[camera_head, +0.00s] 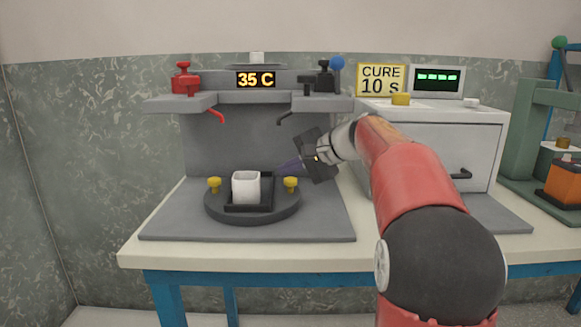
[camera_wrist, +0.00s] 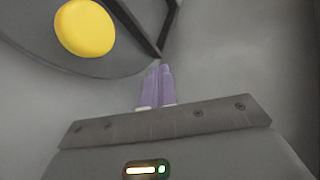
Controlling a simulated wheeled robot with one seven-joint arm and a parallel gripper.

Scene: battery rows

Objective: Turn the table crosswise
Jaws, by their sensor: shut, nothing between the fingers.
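The round dark turntable (camera_head: 222,207) sits on a grey plate on the bench. It carries a black tray (camera_head: 266,192) with a white block (camera_head: 246,187) in its left part. A yellow knob (camera_head: 214,184) stands on the table's left side and another yellow knob (camera_head: 290,184) on its right side. My gripper (camera_head: 281,166) is just above and right of the right knob, its fingers together and empty. In the wrist view the purple fingertips (camera_wrist: 160,72) are shut beside the table's rim (camera_wrist: 112,70), with a yellow knob (camera_wrist: 85,27) to their upper left.
A red tap (camera_head: 185,79) and a black tap (camera_head: 323,77) sit on a shelf behind the turntable, with a "35 C" display (camera_head: 256,79) between them. A grey oven (camera_head: 440,140) stands to the right. A green press (camera_head: 530,130) is at far right.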

